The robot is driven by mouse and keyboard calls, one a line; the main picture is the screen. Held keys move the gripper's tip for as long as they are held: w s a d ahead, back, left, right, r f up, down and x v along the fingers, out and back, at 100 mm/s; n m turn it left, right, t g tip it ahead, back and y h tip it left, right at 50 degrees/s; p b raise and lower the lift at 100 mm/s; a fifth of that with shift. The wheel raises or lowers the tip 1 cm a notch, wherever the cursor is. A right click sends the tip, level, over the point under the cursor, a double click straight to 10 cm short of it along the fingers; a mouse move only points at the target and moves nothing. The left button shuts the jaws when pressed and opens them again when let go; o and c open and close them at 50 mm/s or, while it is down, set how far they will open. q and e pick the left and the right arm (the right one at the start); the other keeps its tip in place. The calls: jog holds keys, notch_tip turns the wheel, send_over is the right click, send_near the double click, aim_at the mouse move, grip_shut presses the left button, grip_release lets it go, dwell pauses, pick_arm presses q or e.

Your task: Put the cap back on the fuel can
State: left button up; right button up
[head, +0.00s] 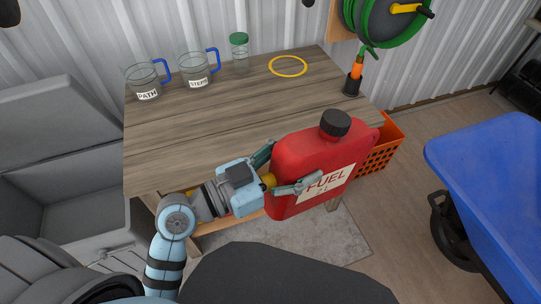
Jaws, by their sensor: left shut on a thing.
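The red fuel can (312,152) with a "FUEL 2 L" label is held upright, slightly tilted, at the table's front right edge. A black ribbed cap (335,123) sits on the can's top, over its opening; I cannot tell how tightly it is seated. My left gripper (291,168) is shut on the can's body from the left, with one finger across the front beside the label and the other behind it. The can's underside is hidden from this view. My right gripper is not in view.
The wooden table (220,125) holds two labelled glass mugs (143,82), a green-lidded jar (239,55), a yellow ring (288,66) and an orange-and-black nozzle (354,80). An orange crate (380,145) and blue wheelbarrow (490,165) stand right. The table's middle is clear.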

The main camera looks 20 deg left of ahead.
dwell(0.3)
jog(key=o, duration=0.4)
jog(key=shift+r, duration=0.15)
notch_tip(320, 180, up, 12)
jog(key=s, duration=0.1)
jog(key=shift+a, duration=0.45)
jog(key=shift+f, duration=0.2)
